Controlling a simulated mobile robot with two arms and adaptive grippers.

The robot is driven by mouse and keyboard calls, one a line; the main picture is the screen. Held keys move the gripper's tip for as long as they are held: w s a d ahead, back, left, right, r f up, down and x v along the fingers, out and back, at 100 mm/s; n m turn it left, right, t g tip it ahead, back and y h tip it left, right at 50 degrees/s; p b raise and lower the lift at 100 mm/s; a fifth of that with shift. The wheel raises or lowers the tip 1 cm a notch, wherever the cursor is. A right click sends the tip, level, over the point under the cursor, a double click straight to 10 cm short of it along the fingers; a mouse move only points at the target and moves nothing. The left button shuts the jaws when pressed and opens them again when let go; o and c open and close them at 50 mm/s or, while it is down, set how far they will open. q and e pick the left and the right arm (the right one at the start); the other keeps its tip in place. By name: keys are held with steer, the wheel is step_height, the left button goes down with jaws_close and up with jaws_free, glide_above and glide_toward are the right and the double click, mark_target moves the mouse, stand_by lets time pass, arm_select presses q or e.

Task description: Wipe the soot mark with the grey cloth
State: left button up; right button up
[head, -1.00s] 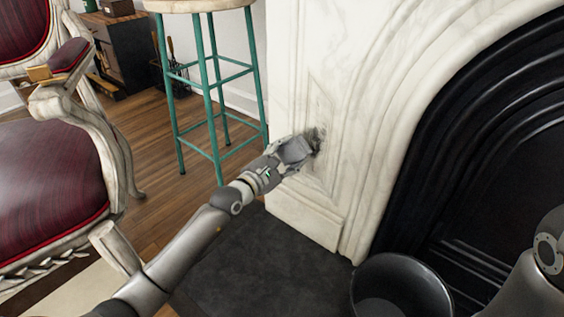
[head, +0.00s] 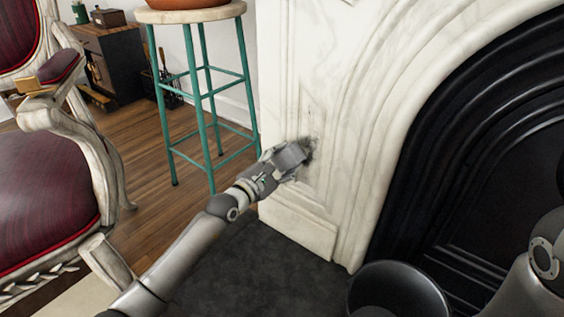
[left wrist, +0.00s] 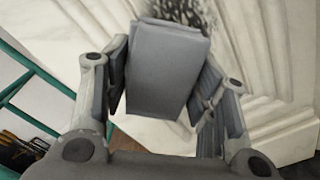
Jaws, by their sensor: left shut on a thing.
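The grey cloth (left wrist: 165,70) is a folded pad held between the fingers of my left gripper (left wrist: 163,92) in the left wrist view. In the head view, the left gripper (head: 283,163) is shut on the cloth (head: 292,155) at the marble pilaster. The soot mark (head: 308,150) is a dark smudge on the white marble, partly hidden behind the cloth. It also shows past the cloth's far edge in the left wrist view (left wrist: 184,12). I cannot tell whether the cloth touches the marble. My right gripper is out of view.
A teal stool (head: 212,110) with a wooden seat stands left of the fireplace. A carved chair with a red seat (head: 45,195) is at the left. A dark round bucket (head: 398,292) sits at the front. The black firebox arch (head: 480,150) is to the right.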

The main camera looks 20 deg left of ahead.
arm_select(q)
steer(key=shift+b+x, duration=0.35)
steer(key=shift+x, duration=0.6)
